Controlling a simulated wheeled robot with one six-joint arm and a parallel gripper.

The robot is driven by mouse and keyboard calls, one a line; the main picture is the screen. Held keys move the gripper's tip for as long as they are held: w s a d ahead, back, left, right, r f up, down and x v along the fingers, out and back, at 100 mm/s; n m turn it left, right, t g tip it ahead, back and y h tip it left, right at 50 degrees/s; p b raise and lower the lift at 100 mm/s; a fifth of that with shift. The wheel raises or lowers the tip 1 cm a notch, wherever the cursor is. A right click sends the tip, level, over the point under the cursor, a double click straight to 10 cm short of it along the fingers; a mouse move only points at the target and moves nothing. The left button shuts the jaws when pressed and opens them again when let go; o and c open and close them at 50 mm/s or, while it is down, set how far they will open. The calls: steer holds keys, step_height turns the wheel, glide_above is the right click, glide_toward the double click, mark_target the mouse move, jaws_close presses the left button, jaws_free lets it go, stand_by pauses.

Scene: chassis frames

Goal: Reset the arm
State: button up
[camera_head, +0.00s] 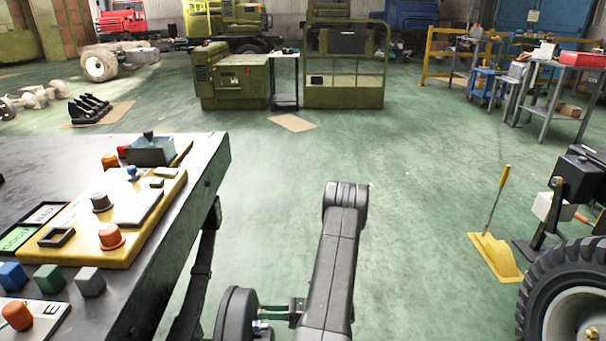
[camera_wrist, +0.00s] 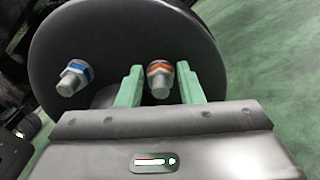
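My arm (camera_head: 338,250) shows in the head view, reaching forward at the lower middle, to the right of the table. A dark round part, likely mine, shows at its lower left. My gripper is out of sight in the head view. In the wrist view my gripper (camera_wrist: 160,88) has two green fingers standing apart with a gap between them. A metal connector with an orange ring (camera_wrist: 160,78) shows between the fingers, on a dark round part that looks like my own body. Whether the fingers touch it I cannot tell. A similar connector with a blue ring (camera_wrist: 73,76) is to the left.
A dark table (camera_head: 207,165) at left carries a yellow board (camera_head: 120,258) with knobs, and several coloured cubes. A yellow wedge with a handle (camera_head: 493,257) and a big tyre (camera_head: 540,290) are at right. Green floor (camera_head: 400,175) is clear ahead.

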steer(key=shift+d, duration=0.1)
steer(key=d+n, duration=0.7)
steer(key=d, duration=0.6)
steer(key=shift+s+d+n, duration=0.2)
steer(key=shift+d+n, duration=0.15)
steer(key=shift+n, duration=0.05)
stand_by(2.0)
steer(key=shift+r, duration=0.1)
